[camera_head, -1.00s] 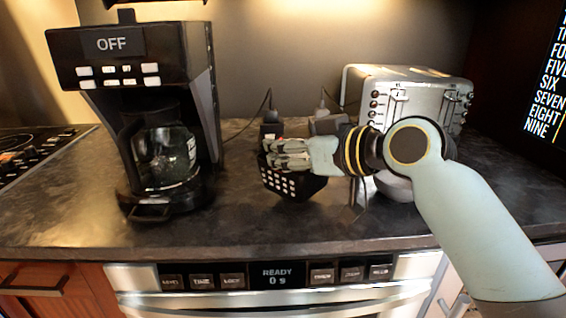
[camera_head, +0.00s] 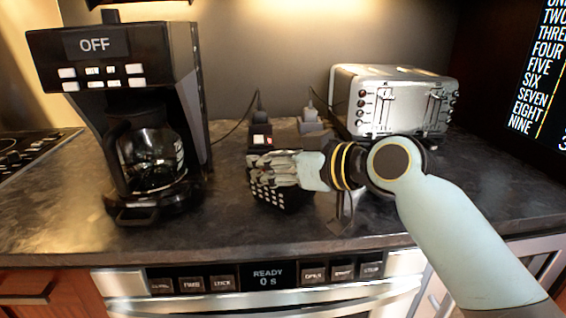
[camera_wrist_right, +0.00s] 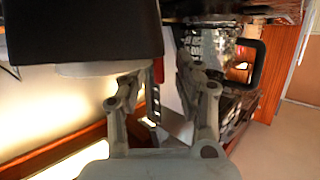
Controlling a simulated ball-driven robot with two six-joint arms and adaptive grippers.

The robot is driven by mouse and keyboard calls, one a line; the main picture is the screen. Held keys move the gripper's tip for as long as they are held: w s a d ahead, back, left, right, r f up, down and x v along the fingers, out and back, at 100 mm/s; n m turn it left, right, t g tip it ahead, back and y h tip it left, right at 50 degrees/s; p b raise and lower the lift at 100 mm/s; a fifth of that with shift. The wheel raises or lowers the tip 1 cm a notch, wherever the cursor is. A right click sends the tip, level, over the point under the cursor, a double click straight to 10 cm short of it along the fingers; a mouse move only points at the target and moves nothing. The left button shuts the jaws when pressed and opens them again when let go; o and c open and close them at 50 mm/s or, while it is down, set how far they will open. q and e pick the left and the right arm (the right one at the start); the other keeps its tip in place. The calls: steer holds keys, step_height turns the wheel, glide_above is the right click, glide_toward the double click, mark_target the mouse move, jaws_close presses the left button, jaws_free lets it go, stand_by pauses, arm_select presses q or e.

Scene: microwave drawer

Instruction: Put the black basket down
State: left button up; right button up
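The black basket (camera_head: 281,196) with rows of light holes is in the head view, in front of the two sockets. My right gripper (camera_head: 272,167) lies across its top from the right, shut on it. I cannot tell whether the basket's underside touches the counter (camera_head: 225,226). In the right wrist view, the right gripper's fingers (camera_wrist_right: 172,72) point up the picture with a narrow gap between them. The grip on the basket is hard to make out there. My left gripper is not in view.
A coffee maker (camera_head: 122,60) with a glass carafe (camera_head: 153,152) stands to the left. A silver toaster (camera_head: 385,100) stands at the back right. Two sockets with plugged cords are behind the basket. The counter between basket and coffee maker is clear.

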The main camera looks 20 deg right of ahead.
steer(key=v, duration=1.2)
steer(key=s+d+f+m+g+h, duration=0.25)
steer(key=s+f+g+h, duration=0.2)
steer(key=s+f, duration=0.45)
steer(key=s+d+f+m+g+h, duration=0.25)
steer(key=s+f+g, duration=0.35)
steer(key=s, duration=0.5)
step_height(320, 180, down, 27)
steer(key=s+d+b, duration=0.1)
steer(key=d, duration=0.2)
steer(key=s+f+g+b, duration=0.1)
steer(key=s+f, duration=1.7)
steer(key=s, duration=0.1)
steer(key=shift+d+f+h, duration=0.4)
steer(key=shift+d, duration=0.05)
